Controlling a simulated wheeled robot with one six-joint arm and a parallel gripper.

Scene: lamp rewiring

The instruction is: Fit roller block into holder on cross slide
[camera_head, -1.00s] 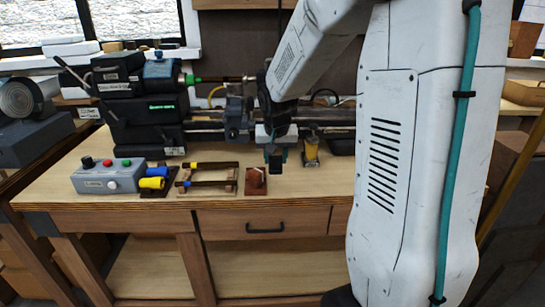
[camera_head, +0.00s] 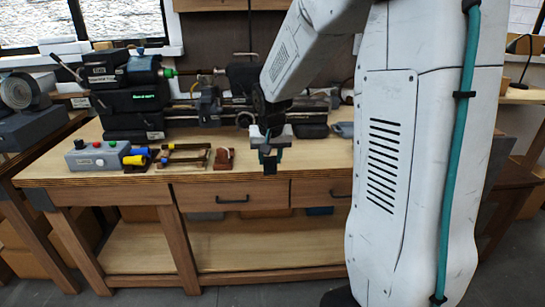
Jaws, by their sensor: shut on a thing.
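My gripper (camera_head: 270,157) hangs low over the front edge of the bench, right of the small red-brown stand. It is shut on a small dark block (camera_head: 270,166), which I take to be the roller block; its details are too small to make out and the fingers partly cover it. The lathe's cross slide (camera_head: 208,104) is a grey-blue assembly on the rails behind and left of my gripper, apart from it. I cannot make out the holder on it clearly.
The lathe headstock (camera_head: 130,95) stands at the back left. A control box (camera_head: 98,156) with coloured buttons, blue and yellow cylinders (camera_head: 136,160), a wooden frame (camera_head: 184,155) and the red-brown stand (camera_head: 224,158) line the front edge. Bare bench top (camera_head: 325,160) lies right of my gripper.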

